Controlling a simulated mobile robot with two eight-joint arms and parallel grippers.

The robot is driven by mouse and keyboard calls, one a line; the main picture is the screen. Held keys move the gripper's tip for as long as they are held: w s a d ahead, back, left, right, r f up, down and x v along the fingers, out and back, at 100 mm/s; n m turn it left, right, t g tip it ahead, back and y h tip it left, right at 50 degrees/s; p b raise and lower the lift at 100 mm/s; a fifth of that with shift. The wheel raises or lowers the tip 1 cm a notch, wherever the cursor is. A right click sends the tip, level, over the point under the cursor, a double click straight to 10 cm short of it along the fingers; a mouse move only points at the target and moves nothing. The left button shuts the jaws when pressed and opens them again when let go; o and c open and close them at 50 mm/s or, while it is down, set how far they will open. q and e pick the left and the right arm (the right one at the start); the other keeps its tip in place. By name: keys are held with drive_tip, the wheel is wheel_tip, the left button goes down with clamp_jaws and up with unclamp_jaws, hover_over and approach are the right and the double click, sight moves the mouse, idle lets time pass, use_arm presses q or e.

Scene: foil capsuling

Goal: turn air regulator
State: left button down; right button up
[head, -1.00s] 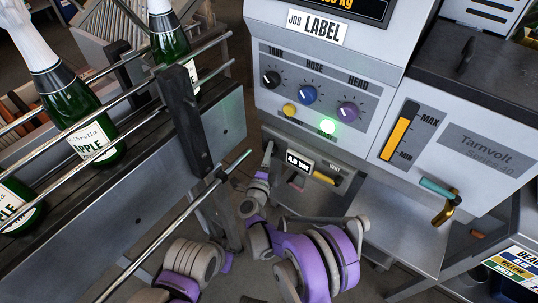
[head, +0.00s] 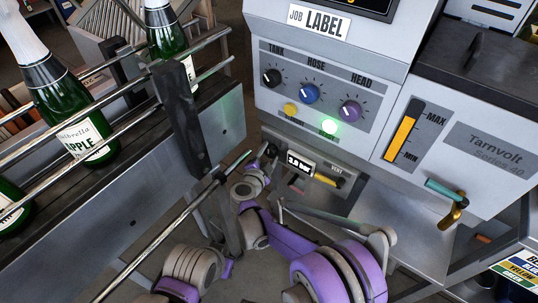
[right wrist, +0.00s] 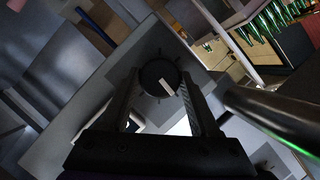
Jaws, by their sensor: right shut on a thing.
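The air regulator knob (right wrist: 157,75) is round and black with a pale pointer line, on a grey panel with tick marks. My right gripper (right wrist: 159,88) has a finger on either side of it and is shut on it. In the head view my right gripper (head: 268,152) is small and dark, low under the machine front, left of a pressure display (head: 300,163). The display's small digits seem to read about 3.0 bar. The knob is hidden in the head view. My left gripper is not in view.
The machine front above carries tank, hose and head knobs (head: 310,93), a yellow button (head: 290,108) and a lit green one (head: 329,127). A yellow-tipped vent valve (head: 327,180) is right of the display. A bottle conveyor with metal rails (head: 150,195) stands at left.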

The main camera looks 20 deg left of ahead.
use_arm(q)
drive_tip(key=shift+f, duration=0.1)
use_arm(e)
drive_tip(key=shift+n, duration=0.3)
drive_tip(key=o, duration=1.4)
drive_tip(key=shift+c, duration=0.2)
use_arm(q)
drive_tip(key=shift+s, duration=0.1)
use_arm(e)
drive_tip(key=shift+s, duration=0.1)
